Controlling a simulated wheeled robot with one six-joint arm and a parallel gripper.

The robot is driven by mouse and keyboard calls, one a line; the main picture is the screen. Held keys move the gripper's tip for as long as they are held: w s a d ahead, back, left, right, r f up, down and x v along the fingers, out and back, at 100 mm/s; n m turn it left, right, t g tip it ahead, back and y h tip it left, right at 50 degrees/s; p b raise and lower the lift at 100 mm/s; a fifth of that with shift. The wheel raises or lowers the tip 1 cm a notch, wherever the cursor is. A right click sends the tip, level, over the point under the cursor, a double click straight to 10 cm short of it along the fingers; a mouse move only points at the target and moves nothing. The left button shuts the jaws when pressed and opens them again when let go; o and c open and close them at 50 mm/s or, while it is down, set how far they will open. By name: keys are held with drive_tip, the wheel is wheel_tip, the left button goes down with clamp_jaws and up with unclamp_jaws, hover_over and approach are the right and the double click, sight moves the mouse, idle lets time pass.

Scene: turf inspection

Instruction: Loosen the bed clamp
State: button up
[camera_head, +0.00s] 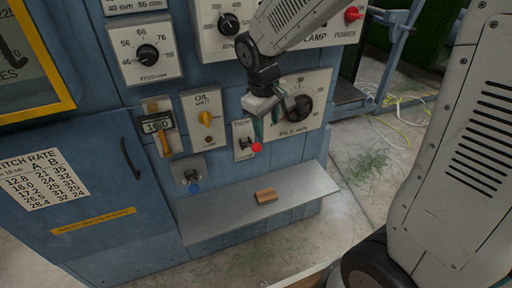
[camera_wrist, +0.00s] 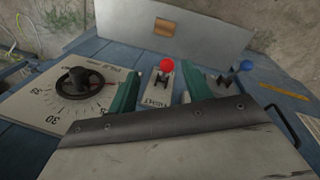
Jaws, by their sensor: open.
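On the blue machine front, a small plate bears a lever with a red ball (camera_head: 256,147); its label is partly hidden. My gripper (camera_head: 266,125) is open and empty just in front of this plate, its green fingers pointing down. In the wrist view, the red-ball lever (camera_wrist: 166,66) shows between and just beyond the two fingertips (camera_wrist: 163,80), with no visible contact.
A lever with a blue ball (camera_head: 195,188) sits lower left. A large dial (camera_head: 299,107) is close right of my gripper. A grey shelf (camera_head: 225,222) juts out below, bearing a wooden block (camera_head: 266,196).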

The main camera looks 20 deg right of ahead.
drive_tip(key=n, duration=0.2)
hover_over(256, 144)
drive_tip(key=a, duration=0.1)
drive_tip(key=f, duration=0.6)
drive_tip(key=shift+s, duration=0.3)
drive_tip(key=f, duration=0.5)
drive_tip(key=d+f, duration=0.1)
drive_tip(key=f, duration=0.1)
drive_tip(key=shift+w+d+f, duration=0.1)
drive_tip(key=shift+w+f, duration=0.2)
drive_tip(key=shift+w, duration=0.1)
clamp_jaws()
